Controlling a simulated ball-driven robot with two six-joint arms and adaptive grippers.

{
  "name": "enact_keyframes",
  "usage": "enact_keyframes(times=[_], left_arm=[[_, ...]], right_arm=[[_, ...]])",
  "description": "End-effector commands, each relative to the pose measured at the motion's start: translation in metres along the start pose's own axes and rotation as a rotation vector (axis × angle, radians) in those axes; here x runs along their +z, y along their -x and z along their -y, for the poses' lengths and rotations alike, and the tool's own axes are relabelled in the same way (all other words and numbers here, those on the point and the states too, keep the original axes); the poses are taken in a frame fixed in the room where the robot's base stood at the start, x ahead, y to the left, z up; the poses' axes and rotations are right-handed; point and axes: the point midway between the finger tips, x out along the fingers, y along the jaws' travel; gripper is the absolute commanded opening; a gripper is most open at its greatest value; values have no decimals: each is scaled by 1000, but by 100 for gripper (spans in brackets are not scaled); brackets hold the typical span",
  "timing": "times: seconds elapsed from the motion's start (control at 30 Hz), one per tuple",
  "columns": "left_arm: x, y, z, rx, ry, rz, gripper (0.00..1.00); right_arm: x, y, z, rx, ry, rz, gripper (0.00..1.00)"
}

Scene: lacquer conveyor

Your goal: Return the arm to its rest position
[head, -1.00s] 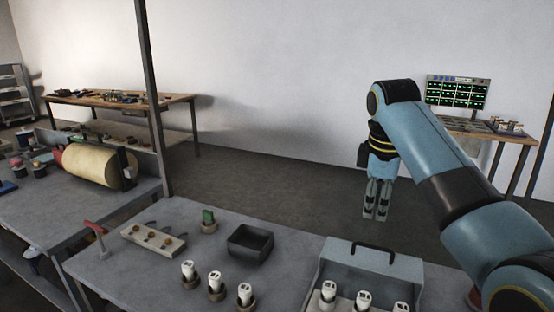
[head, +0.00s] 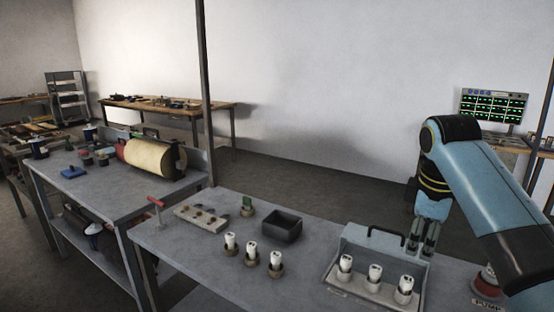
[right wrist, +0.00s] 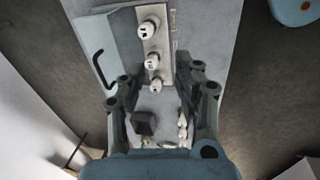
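My right arm comes in from the right in the head view. Its gripper (head: 421,249) points down beside the right end of a grey-blue case (head: 352,237) in the picture. In the right wrist view my right gripper (right wrist: 155,85) shows its two fingers apart, with nothing held between them. The case's dark handle (right wrist: 97,65) and a row of three white pieces (right wrist: 148,30) lie beyond the fingers in that view. My left arm and gripper are not in view.
The grey bench also holds a black tray (head: 282,227), three white pieces in round holders (head: 253,254), a holed block (head: 202,219) and a red-handled tool (head: 156,204). A dark post (head: 206,100) stands behind.

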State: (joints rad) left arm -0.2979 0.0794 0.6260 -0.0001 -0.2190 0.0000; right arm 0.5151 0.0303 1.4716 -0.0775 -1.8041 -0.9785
Motion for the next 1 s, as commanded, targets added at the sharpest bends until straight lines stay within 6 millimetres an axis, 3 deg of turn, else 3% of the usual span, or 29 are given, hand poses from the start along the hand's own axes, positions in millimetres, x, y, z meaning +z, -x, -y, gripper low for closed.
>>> enact_keyframes(times=[0.27, 0.53, 0.7, 1.0], left_arm=[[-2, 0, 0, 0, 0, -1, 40], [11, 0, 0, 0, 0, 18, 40], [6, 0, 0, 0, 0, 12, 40], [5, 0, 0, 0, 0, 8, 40]], right_arm=[[33, -26, 43, 17, -147, -8, 32], [90, -43, 119, 45, -390, -36, 32], [128, -34, 173, 58, -559, -66, 32], [167, -5, 235, 56, -758, -112, 32]])
